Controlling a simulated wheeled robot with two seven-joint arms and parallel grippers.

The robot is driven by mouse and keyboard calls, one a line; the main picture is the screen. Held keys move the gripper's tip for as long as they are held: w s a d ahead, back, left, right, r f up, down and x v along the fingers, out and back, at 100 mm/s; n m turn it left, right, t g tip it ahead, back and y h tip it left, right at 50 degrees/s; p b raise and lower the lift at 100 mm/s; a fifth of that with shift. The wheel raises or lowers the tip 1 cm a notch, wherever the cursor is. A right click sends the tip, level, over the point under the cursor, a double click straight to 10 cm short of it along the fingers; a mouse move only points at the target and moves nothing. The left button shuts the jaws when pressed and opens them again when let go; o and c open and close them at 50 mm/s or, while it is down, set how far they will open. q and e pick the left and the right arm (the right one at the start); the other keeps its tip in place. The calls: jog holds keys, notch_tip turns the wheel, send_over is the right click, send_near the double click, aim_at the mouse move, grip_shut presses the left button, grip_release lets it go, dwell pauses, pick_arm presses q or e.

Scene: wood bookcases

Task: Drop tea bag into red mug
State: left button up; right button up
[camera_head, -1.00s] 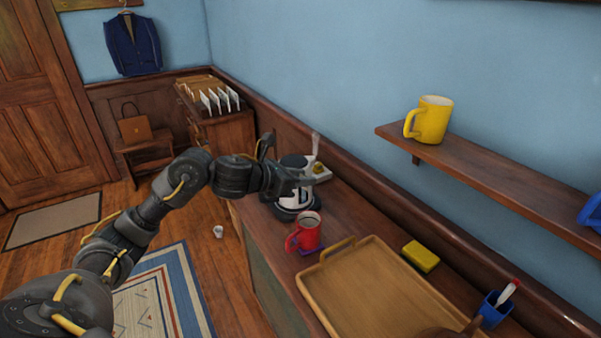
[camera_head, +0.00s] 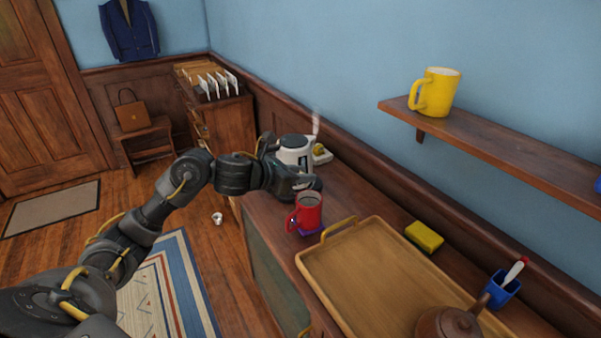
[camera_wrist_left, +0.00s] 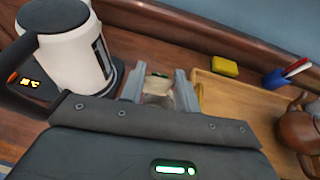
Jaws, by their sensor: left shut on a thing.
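The red mug (camera_head: 310,214) stands upright on a purple coaster (camera_head: 311,232) on the wooden counter, its handle to the left. My left gripper (camera_head: 308,184) is just above and behind the mug's rim in the head view. In the left wrist view my left gripper (camera_wrist_left: 158,92) is shut on a small beige tea bag (camera_wrist_left: 157,86) between its fingers. In the head view I cannot make out the tea bag. My right gripper is not in view.
A white and black kettle (camera_head: 294,152) stands close behind the left gripper. A wooden tray (camera_head: 355,270) with a brown teapot (camera_head: 450,322) lies to the right of the mug. A yellow sponge (camera_head: 424,236) and a blue cup (camera_head: 503,290) are near the wall; a yellow mug (camera_head: 436,92) is on the shelf.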

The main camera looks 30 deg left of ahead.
pick_arm(q)
jog(key=o, duration=1)
jog(key=shift+s, duration=0.1)
jog(key=b+v, duration=0.1)
jog(key=v, duration=0.9)
jog(key=shift+s+a+r+b, duration=0.1)
jog(key=shift+s+a+b, duration=0.15)
jog(key=shift+b, duration=0.1)
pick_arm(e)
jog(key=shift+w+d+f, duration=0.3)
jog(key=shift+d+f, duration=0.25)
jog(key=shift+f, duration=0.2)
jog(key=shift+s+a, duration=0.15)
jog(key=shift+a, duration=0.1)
